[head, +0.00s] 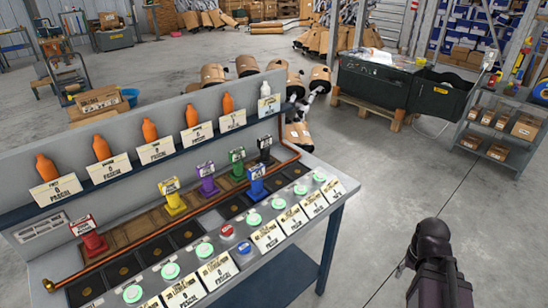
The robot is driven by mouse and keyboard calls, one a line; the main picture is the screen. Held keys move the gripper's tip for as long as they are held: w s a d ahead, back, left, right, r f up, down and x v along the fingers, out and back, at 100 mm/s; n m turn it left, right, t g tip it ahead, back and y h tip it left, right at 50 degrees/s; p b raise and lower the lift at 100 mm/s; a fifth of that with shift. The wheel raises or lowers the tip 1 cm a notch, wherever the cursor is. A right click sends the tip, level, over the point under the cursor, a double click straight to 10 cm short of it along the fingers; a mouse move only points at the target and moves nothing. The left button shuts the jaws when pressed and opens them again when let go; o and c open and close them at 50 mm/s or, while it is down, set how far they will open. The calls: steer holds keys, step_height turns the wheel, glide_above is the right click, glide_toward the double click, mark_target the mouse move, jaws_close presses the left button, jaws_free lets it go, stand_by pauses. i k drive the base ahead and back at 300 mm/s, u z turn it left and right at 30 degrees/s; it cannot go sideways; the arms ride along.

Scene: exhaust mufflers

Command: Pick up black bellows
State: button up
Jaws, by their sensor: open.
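The black bellows (264,155) stands at the far right end of the row of small coloured pieces on the workbench, with a pale label at its top. Its lower part is small and dark, so its base is hard to make out. Left of it stand a green piece (238,170), a purple piece (209,187), a yellow piece (174,204) and a red piece (94,243). A blue piece (257,190) stands nearer the front. A dark part of my arm shows at the lower right, apart from the bench. My gripper's fingers are not visible.
The workbench (303,240) has green, red and blue buttons along its front. A raised shelf behind carries orange bottles (150,131) and a white bottle (264,90). A copper-coloured pipe edges the pieces. Floor right of the bench is clear, with a shelf cart (498,128) beyond.

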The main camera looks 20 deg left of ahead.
mark_target(263, 143)
steer(key=z, duration=0.1)
steer(key=k, duration=1.6)
steer(key=u, duration=0.45)
steer(key=i, duration=1.15)
steer(key=u, duration=0.05)
